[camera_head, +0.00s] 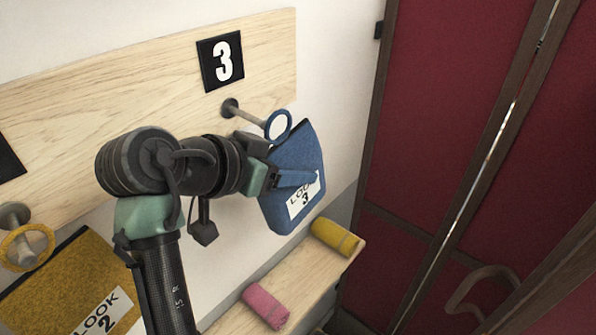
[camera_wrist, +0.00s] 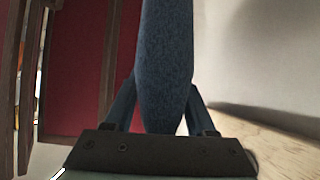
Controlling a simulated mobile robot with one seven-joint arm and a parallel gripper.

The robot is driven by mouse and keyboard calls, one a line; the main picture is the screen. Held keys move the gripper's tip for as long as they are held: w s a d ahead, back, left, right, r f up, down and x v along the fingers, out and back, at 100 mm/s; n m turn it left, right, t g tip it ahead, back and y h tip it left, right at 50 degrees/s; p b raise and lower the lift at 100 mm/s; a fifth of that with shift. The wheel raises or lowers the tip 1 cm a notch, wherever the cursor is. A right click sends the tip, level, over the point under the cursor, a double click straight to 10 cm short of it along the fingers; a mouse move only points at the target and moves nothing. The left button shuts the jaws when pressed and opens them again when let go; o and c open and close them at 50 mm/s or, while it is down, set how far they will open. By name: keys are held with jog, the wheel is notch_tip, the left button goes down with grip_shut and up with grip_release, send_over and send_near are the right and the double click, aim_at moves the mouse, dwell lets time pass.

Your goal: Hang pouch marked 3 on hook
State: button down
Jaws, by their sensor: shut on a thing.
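The blue pouch (camera_head: 283,211), labelled LOOK 3, is in my gripper (camera_head: 292,178), which is shut on its body. A blue ring (camera_head: 278,125) stands at the pouch's top. The hook (camera_head: 245,114) is a peg on the wooden board, below the black 3 plate (camera_head: 220,61). The ring is at the peg's outer end; I cannot tell whether the peg tip is inside it or only beside it. In the wrist view the pouch (camera_wrist: 164,60) fills the space between my two fingers; the ring and hook are not visible there.
A yellow pouch (camera_head: 70,285) labelled LOOK 2 hangs by its ring from another hook (camera_head: 14,213) at the left. Below, a wooden shelf (camera_head: 301,281) carries a yellow roll (camera_head: 335,237) and a pink roll (camera_head: 265,305). Dark red panelled doors (camera_head: 440,110) stand at the right.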

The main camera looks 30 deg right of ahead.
jog(key=shift+w+a+f+b, duration=0.2)
jog(key=shift+w+a, duration=0.1)
jog(key=shift+w, duration=0.5)
jog(key=shift+w+a+f+b, duration=0.2)
jog(key=shift+w+a, duration=0.1)
jog(key=shift+w, duration=0.55)
jog(key=shift+w+a+f+b, duration=0.1)
jog(key=shift+w+a+f, duration=0.15)
jog(key=shift+w, duration=0.55)
jog(key=shift+a, duration=0.1)
jog(key=shift+c, duration=0.7)
grip_release()
jog(key=shift+s+r, duration=0.1)
jog(key=shift+r, duration=0.05)
